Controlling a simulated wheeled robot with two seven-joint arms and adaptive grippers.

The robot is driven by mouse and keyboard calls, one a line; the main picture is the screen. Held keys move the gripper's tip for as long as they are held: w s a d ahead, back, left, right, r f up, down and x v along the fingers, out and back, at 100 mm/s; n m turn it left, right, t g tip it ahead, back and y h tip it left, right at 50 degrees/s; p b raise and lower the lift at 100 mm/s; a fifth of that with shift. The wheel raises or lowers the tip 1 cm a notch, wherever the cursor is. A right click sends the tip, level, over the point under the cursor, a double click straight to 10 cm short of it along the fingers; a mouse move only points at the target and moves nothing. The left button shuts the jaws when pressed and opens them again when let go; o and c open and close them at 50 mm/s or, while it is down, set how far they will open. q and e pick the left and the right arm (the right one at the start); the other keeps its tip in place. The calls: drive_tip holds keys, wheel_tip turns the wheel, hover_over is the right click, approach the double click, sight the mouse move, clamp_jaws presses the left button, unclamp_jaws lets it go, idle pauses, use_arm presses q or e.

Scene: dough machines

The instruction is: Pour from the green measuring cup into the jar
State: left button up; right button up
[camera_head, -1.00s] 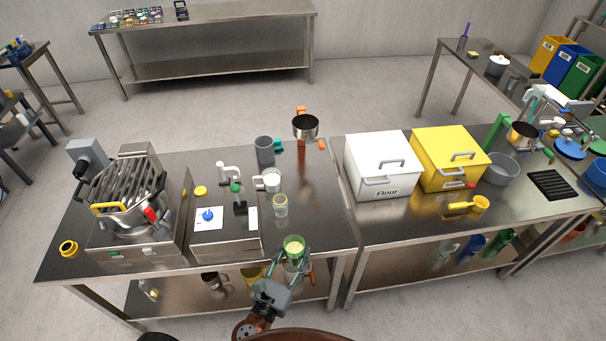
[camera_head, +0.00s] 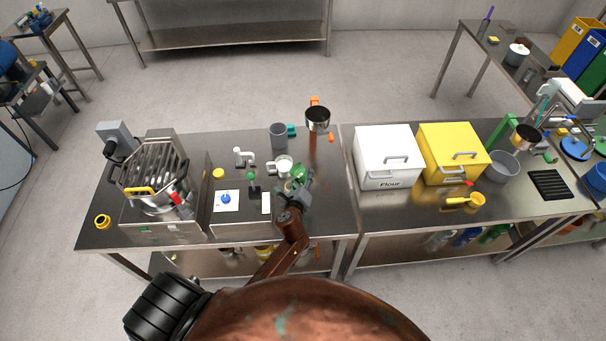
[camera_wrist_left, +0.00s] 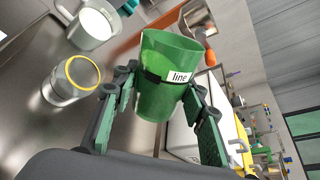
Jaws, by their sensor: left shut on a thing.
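The green measuring cup (camera_wrist_left: 168,78) is between the fingers of my left gripper (camera_wrist_left: 160,110), with a label reading "line" on its side. In the head view, my left gripper (camera_head: 294,184) is shut on the cup (camera_head: 300,172) above the near part of the table. The jar (camera_wrist_left: 70,80), clear glass with a yellow rim, stands to the left of the cup in the wrist view, apart from it. In the head view the jar is mostly hidden by my gripper. My right gripper is not in view.
A jug with white contents (camera_wrist_left: 92,24) stands close behind the jar. A grey pitcher (camera_head: 278,136) and a steel pot (camera_head: 318,119) stand farther back. The white flour bin (camera_head: 385,160) is to the right.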

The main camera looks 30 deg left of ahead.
use_arm(q)
drive_tip(key=shift+f+b, duration=0.3)
drive_tip(key=shift+f, duration=0.2)
wheel_tip(320, 180, down, 3)
drive_tip(key=b, duration=0.3)
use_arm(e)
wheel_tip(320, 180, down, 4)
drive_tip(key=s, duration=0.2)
use_arm(q)
drive_tip(key=shift+r, duration=0.1)
wheel_tip(320, 180, up, 2)
drive_tip(key=n+h+p, duration=0.1)
drive_tip(key=n+p, duration=0.1)
drive_tip(key=p, duration=0.2)
drive_tip(key=shift+h+p, duration=0.3)
drive_tip(key=shift+f, duration=0.2)
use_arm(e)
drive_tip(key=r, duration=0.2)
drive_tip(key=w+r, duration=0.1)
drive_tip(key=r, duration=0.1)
